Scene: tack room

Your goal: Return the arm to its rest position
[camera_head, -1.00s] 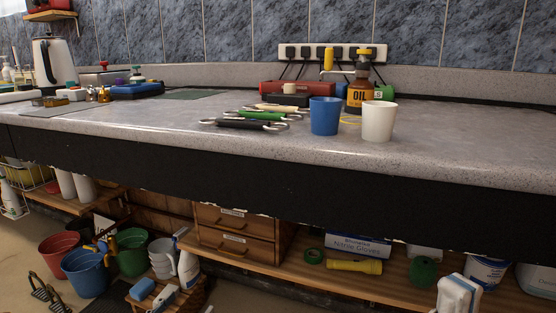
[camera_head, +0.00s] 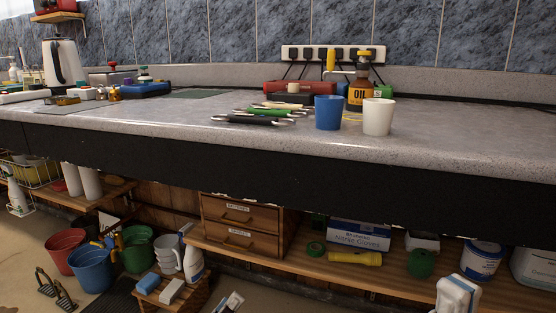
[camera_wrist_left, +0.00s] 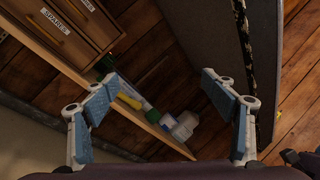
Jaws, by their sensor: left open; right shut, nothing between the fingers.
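My left gripper (camera_wrist_left: 158,78) is open and empty in the left wrist view. Its two blue-padded fingers stand wide apart, with the shelf and the wooden drawers beyond them. My right gripper (camera_head: 457,290) shows as a white shape at the bottom right of the head view, in front of the lower shelf. Its fingers are shut with nothing between them. A small light and dark piece at the bottom edge of the head view, left of centre, is too cut off to identify.
The grey counter (camera_head: 190,135) carries a blue cup (camera_head: 328,113), a white cup (camera_head: 378,117), an oil bottle (camera_head: 361,92) and a kettle (camera_head: 62,62).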

